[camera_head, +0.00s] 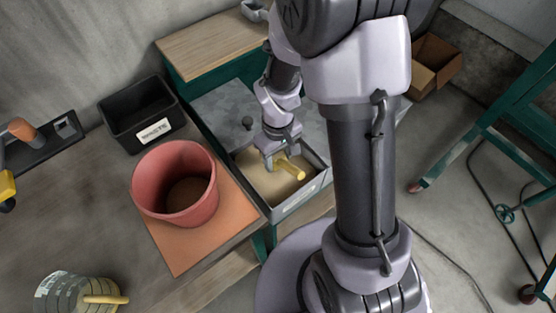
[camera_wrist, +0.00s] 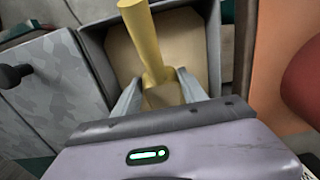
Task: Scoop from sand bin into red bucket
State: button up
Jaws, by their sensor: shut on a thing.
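The red bucket (camera_head: 176,183) stands upright on an orange mat (camera_head: 180,247) on the workbench; its inside looks empty from above. The sand bin (camera_head: 307,197) is a grey box of tan sand to the right of the bucket. My gripper (camera_head: 276,160) is over the sand bin, pointing down. It is shut on a yellow scoop, whose handle (camera_head: 292,169) shows between the fingers. In the wrist view the yellow scoop (camera_wrist: 147,45) sits between the fingertips (camera_wrist: 160,92) above the sand (camera_wrist: 185,45). The scoop's bowl and any sand in it are hidden.
A black waste bin (camera_head: 140,113) stands behind the bucket. A metal lid-like panel with a knob (camera_head: 248,123) lies beside the sand bin. A cardboard box (camera_head: 435,65) is at the back right.

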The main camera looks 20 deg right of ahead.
aim_at(279, 158)
jog(key=shift+t, duration=0.6)
notch_tip(279, 158, up, 4)
jog(key=shift+s+r+p, duration=0.1)
jog(key=shift+p, duration=0.3)
jog(key=shift+s+d+r+t+y+b, duration=0.15)
jog(key=shift+r+t+b, duration=0.35)
jog(key=shift+r, duration=0.5)
jog(key=shift+w+a+r+t+y+b, duration=0.1)
jog(key=shift+r+t+y+b, duration=0.2)
jog(key=shift+r+b, duration=0.45)
jog(key=shift+s+d+r+t+y+b, duration=0.15)
jog(key=shift+r+t+b, duration=0.25)
jog(key=shift+r, duration=0.8)
jog(key=shift+a, duration=0.1)
jog(key=shift+f, duration=0.1)
